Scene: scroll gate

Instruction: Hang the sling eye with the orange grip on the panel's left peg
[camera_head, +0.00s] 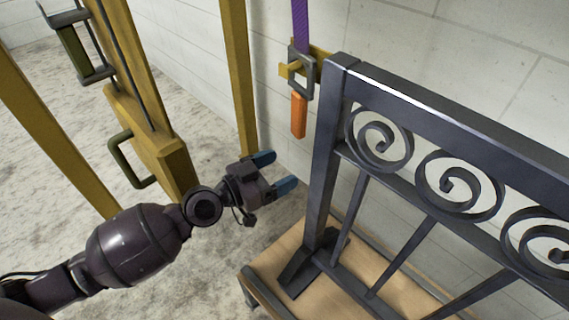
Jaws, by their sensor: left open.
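The sling eye (301,72) is a grey squarish ring at the lower end of a purple strap (301,25), with an orange grip (299,116) hanging below it. It is beside the top of the left post of the dark scroll panel (323,160). A yellow peg (287,70) shows at the eye's left side and within its opening, with more yellow behind to the right; the eye appears to be around it. My left gripper (275,172) is open and empty, below and left of the orange grip and apart from it. My right gripper is out of view.
The panel stands on a wooden-topped platform (262,270). A yellow upright (240,80) stands behind my left gripper. A yellow block with a dark handle (130,160) and another yellow beam (50,140) are at the left. A pale block wall is behind.

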